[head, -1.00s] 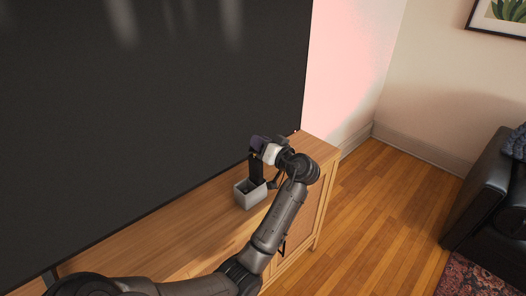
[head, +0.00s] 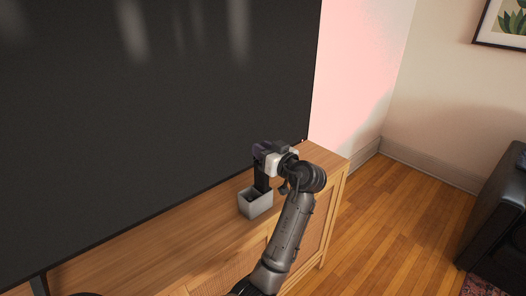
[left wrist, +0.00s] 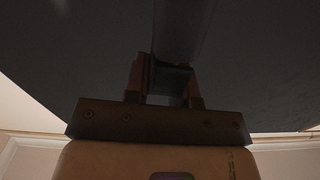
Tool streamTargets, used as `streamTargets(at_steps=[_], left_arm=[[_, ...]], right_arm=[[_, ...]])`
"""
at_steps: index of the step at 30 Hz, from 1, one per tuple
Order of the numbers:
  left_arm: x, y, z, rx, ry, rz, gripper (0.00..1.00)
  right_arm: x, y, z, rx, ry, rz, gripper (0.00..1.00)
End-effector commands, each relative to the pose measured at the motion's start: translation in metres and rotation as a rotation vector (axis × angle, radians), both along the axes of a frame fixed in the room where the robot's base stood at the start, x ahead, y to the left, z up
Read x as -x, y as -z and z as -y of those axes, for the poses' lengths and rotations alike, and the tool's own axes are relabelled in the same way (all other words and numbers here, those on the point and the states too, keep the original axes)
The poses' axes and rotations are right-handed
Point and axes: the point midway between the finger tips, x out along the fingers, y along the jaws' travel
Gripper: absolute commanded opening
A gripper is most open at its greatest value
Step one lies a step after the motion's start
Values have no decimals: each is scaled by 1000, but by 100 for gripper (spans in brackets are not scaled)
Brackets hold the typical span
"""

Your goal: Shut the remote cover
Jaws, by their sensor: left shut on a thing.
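A dark, upright piece, which looks like the remote (head: 262,180), stands with its lower end at or in a small grey open box (head: 256,205) on the wooden cabinet. My left gripper (head: 264,162) is above the box, shut on the upper part of this piece. In the left wrist view, my left gripper's fingers (left wrist: 165,88) close on a dark grey bar (left wrist: 180,35) that runs away from the camera. A cover on the remote cannot be made out. My right gripper is not in view.
A large dark television screen (head: 150,100) rises behind the box, close to my gripper. The wooden cabinet top (head: 180,240) is clear left of the box. Its right end (head: 335,160) is near. A black sofa (head: 500,220) stands far right.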

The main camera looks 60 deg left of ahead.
Motion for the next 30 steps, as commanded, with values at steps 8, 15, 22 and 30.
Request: streamTargets(at_steps=[8, 15, 22, 30], left_arm=[[0, 0, 0, 0, 0, 0, 27], [0, 0, 0, 0, 0, -1, 43], [-1, 0, 4, 1, 1, -2, 43], [-11, -2, 44, 3, 3, -2, 43]], right_arm=[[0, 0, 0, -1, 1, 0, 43], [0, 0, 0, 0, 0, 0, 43], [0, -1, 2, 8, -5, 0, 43], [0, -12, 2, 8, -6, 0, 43]])
